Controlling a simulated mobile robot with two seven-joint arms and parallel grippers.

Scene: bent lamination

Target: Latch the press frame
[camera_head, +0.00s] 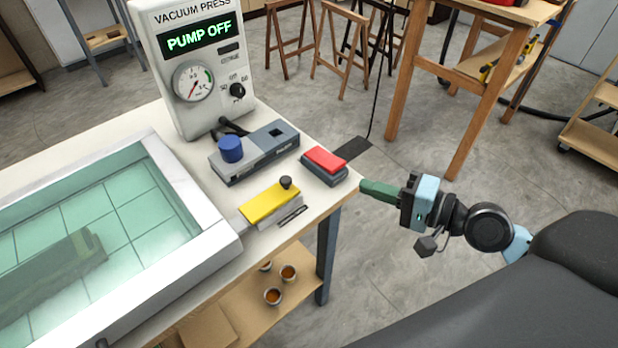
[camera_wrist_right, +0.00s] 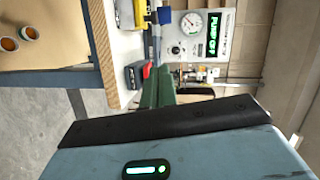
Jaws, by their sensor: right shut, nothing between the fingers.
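The press frame (camera_head: 212,238) is a thick white border around a teal, see-through sheet with grid lines, at the left of the head view. A dark bent form (camera_head: 50,268) shows through the sheet. A yellow lever (camera_head: 268,204) with a black knob lies beside the frame's right corner; whether it engages the frame I cannot tell. The yellow part also shows at the top of the right wrist view (camera_wrist_right: 125,14). My right gripper (camera_head: 364,186) has green fingers, shut and empty, just off the table's right corner, apart from the lever. My left gripper is out of view.
A control box (camera_head: 190,110) reads PUMP OFF. A grey block with a blue knob (camera_head: 230,149) and a red-topped pedal-like switch (camera_head: 325,159) stand near the lever. Small cups (camera_head: 273,296) sit on the shelf below.

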